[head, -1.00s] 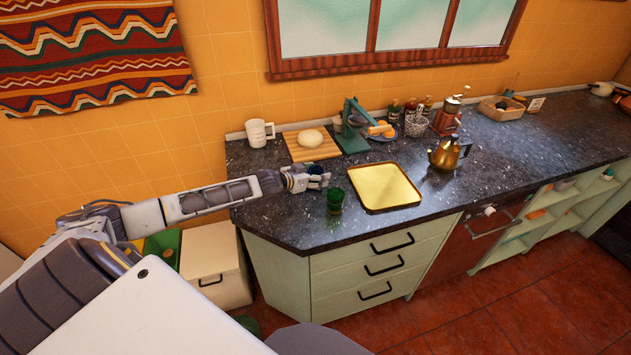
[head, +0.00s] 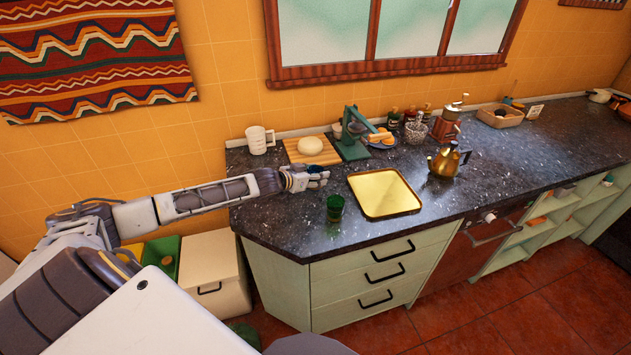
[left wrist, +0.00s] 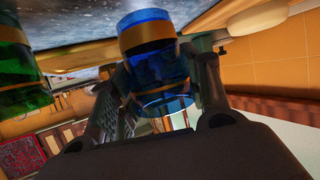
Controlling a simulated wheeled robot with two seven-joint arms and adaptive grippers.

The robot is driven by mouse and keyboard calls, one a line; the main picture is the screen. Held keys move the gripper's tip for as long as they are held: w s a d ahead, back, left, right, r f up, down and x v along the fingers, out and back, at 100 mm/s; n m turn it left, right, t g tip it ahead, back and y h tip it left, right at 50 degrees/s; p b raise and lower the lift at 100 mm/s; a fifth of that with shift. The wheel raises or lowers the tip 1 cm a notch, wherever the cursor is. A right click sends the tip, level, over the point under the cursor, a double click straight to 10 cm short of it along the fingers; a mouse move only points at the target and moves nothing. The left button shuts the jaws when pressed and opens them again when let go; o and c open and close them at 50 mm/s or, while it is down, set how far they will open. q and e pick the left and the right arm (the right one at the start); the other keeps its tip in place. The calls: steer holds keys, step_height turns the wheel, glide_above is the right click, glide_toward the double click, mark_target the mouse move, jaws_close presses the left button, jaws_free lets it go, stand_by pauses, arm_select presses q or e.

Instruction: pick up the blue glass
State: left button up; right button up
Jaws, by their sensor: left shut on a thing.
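The blue glass (left wrist: 155,55) is see-through with a gold band and sits between the two fingers of my left gripper (left wrist: 160,85) in the left wrist view. The gripper is shut on it. In the head view my left gripper (head: 316,178) is over the back left of the dark counter, in front of the cutting board. The blue glass is hardly visible there, hidden by the fingers. I cannot tell how far its base is from the counter. My right gripper is in neither view.
A green glass (head: 335,208) stands close by in front of my left gripper; it also shows in the left wrist view (left wrist: 18,70). A yellow tray (head: 385,194) lies to its right. A white mug (head: 259,140) and a cutting board (head: 300,146) stand behind.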

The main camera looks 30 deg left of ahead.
arm_select(q)
step_height(320, 180, up, 7)
stand_by(0.4)
